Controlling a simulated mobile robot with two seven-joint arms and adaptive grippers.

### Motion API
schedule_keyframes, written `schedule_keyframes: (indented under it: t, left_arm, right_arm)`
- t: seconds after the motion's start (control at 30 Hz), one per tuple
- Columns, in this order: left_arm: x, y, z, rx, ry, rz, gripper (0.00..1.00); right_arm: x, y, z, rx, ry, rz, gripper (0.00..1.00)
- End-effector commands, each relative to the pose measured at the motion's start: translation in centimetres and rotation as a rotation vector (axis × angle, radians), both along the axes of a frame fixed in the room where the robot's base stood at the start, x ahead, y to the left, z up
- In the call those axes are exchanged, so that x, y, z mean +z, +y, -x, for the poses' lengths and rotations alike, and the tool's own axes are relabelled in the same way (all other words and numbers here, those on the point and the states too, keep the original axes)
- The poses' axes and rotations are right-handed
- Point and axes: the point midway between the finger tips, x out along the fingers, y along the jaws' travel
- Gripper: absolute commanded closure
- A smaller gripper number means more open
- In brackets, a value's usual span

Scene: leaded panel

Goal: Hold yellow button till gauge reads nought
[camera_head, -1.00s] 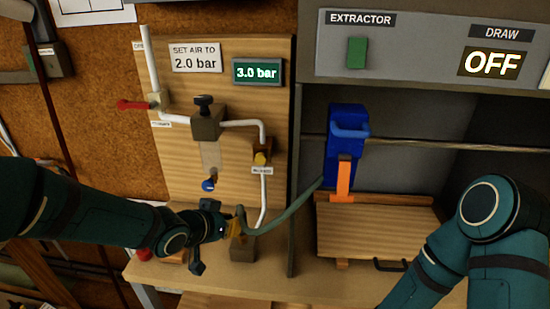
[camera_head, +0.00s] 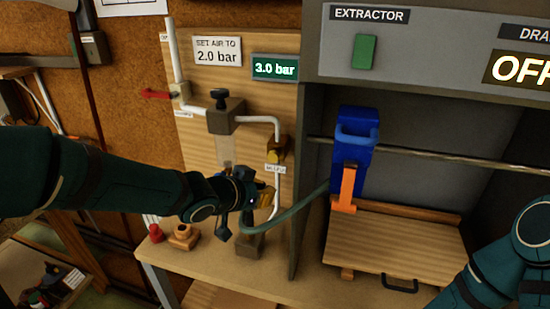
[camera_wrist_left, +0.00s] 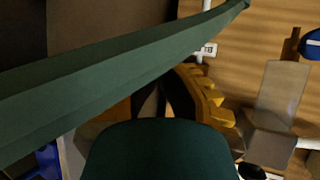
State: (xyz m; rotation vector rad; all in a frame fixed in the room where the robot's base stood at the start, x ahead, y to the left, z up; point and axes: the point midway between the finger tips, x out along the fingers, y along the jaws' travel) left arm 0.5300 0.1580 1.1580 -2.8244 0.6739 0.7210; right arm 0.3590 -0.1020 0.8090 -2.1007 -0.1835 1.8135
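The yellow button (camera_head: 274,156) sits on a small brown block on the wooden panel, above a small white label. The green gauge (camera_head: 275,67) reads 3.0 bar. My left gripper (camera_head: 265,197) is in front of the panel below the button, apart from it in the picture. In the left wrist view a yellow ridged finger (camera_wrist_left: 205,95) shows beside a dark gap. My dark link and the hose cover much there, so I cannot tell how wide the fingers stand. I cannot make out the button in that view. My right gripper is out of view.
A green hose (camera_head: 300,212) crosses near my left gripper and runs to the blue holder (camera_head: 355,145). A red lever (camera_head: 157,94), white pipes and a black-knobbed regulator (camera_head: 224,114) are on the panel. A sign (camera_head: 217,51) reads "SET AIR TO 2.0 bar".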

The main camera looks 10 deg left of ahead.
Motion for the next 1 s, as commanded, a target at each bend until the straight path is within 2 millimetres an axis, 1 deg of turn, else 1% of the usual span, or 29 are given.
schedule_keyframes:
  t: [0.17, 0.33, 0.73, 0.8, 1.0]
  left_arm:
    - [0.0, 0.0, -0.1, 0.000, 0.000, 0.001, 1.00]
    - [0.0, 0.0, -1.1, 0.001, 0.001, 0.000, 1.00]
    - [0.0, -0.2, -6.2, 0.001, 0.001, 0.000, 1.00]
    - [0.2, -0.2, -7.0, 0.001, 0.003, 0.001, 1.00]
    - [0.1, -0.3, -8.4, 0.001, 0.002, 0.001, 1.00]
  right_arm:
    - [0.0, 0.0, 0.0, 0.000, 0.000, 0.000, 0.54]
    - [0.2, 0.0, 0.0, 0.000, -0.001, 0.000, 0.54]
    - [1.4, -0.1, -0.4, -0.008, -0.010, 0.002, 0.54]
    - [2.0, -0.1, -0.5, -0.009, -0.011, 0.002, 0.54]
    - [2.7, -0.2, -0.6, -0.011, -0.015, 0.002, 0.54]
